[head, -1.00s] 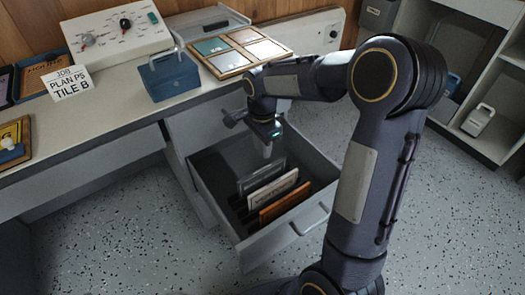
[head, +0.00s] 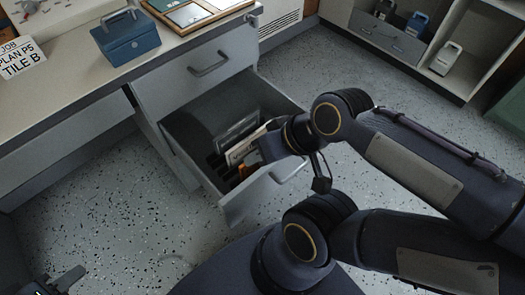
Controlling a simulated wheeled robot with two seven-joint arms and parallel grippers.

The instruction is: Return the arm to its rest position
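My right arm comes in from the right and bends at its elbow over the front right corner of the open lower drawer (head: 236,207). My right gripper (head: 321,182) seems to be the small dark part below the wrist, mostly hidden by my arm; its fingers cannot be made out and I see nothing held. My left gripper (head: 62,282) shows only in part at the bottom left corner, above the floor, and its opening is unclear. The drawer holds a grey framed panel (head: 236,131), a white panel (head: 243,149) and an orange-brown one, standing in slots and partly covered by my arm.
The upper drawer (head: 180,88) is shut. On the counter are a blue cash box (head: 126,38), a job sign (head: 17,57) and a framed tray of tiles (head: 205,10). A shelf unit (head: 375,38) stands at the back right. Speckled floor (head: 115,225) is clear at the left.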

